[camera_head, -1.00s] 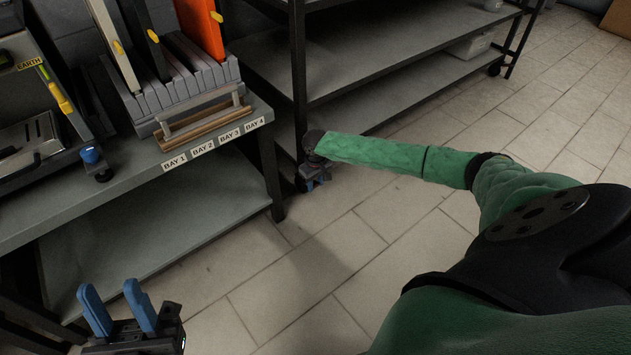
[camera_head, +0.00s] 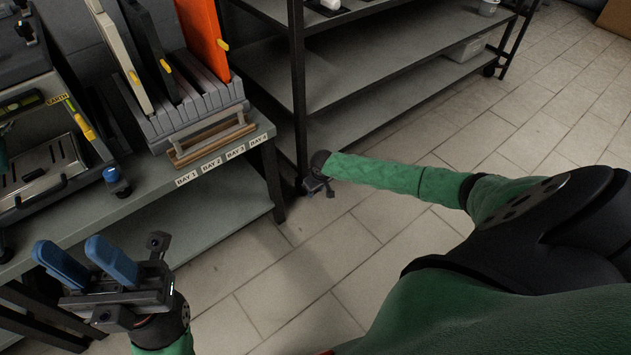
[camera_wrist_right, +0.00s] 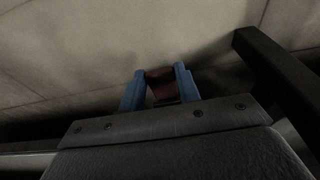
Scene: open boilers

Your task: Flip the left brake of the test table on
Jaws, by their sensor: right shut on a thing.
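In the right wrist view, the two blue fingers of my right gripper (camera_wrist_right: 160,72) are closed on a small dark-red piece (camera_wrist_right: 162,88), which looks like a brake lever. In the head view, my right gripper (camera_head: 318,186) is low by the floor, at the foot of a dark post (camera_head: 299,100) of the grey shelved table (camera_head: 360,72). My own wrist hides most of the caster area there. My left gripper (camera_head: 70,248) is at the lower left, its blue fingers apart with nothing between them.
A grey bench (camera_head: 205,225) with a labelled bay rack (camera_head: 195,110) stands at the left, close to my left gripper. Another caster (camera_head: 490,70) shows at the shelved table's far end. The tiled floor (camera_head: 400,260) in front is clear.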

